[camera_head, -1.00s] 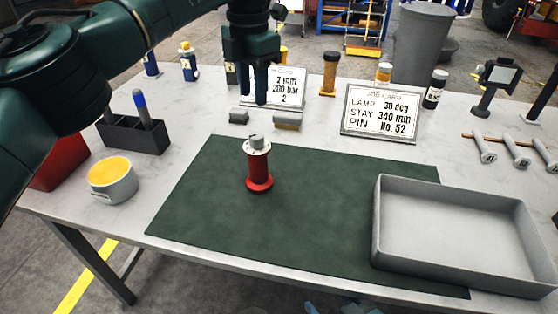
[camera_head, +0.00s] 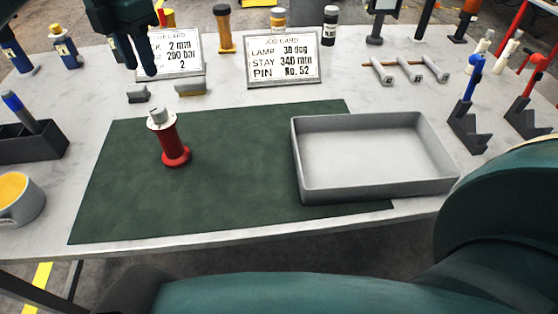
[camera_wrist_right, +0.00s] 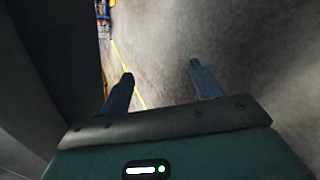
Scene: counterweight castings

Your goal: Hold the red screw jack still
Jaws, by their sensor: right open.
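The red screw jack (camera_head: 172,146) stands upright on the green mat (camera_head: 230,190), left of its middle, with a pale grey head on top. My left gripper (camera_head: 139,65) hangs at the top left of the head view, above and behind the jack and apart from it. Its fingers point down, and I cannot tell how far apart they are. My right gripper (camera_wrist_right: 161,72) shows in the right wrist view, open and empty, with bare floor beyond it. The jack does not show in that view.
A grey tray (camera_head: 375,190) overlaps the mat's right side. A mug (camera_head: 15,200) and a pen holder (camera_head: 30,142) are at left. Red and blue stands are at right.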

